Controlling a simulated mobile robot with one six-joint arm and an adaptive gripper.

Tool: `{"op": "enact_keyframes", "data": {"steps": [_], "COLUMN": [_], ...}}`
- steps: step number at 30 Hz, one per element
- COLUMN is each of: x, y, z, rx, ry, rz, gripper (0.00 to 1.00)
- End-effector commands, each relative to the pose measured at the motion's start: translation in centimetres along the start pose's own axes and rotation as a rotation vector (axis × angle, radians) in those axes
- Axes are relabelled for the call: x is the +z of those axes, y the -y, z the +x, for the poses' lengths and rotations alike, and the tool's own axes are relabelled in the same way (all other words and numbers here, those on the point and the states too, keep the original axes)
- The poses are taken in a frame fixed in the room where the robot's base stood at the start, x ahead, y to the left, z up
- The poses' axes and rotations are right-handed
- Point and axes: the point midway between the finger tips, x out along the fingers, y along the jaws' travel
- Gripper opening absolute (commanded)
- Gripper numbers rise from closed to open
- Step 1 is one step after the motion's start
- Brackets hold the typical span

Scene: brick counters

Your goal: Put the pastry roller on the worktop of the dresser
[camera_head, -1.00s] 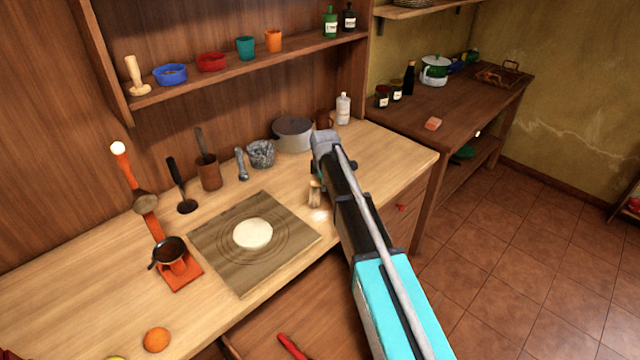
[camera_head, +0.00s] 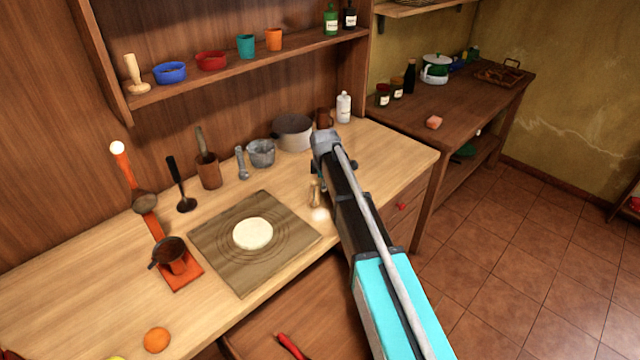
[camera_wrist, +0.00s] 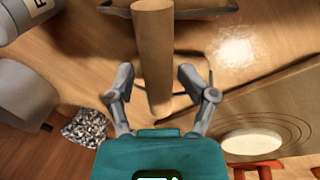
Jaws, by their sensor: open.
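The pastry roller, a plain light-brown wooden cylinder, shows in the wrist view (camera_wrist: 153,50), reaching from the top edge down between my fingers. In the head view only a short pale end that looks like it (camera_head: 314,194) shows beside my arm; the rest is hidden. My gripper (camera_wrist: 158,80) is open, with one finger on each side of the roller and gaps between. The dresser's pale wooden worktop (camera_head: 70,290) spreads below and left of my arm. I cannot tell whether the roller touches the worktop.
A board (camera_head: 215,245) with flat dough (camera_head: 253,233) lies left of my arm. A grey pot (camera_head: 293,133), a white bottle (camera_head: 343,107) and a grey mortar (camera_head: 261,153) stand behind. A red ladle stand (camera_head: 180,275) and an orange (camera_head: 157,340) are at left. The worktop's front left is mostly clear.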

Motion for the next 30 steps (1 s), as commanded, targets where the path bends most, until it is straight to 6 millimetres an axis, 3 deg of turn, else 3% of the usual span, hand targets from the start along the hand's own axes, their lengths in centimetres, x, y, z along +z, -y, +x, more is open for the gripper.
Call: {"op": "enact_keyframes", "data": {"steps": [30], "x": [0.0], "y": [-0.2], "z": [-8.5], "rx": [0.001], "ry": [0.000], "rz": [0.000], "gripper": [0.67]}}
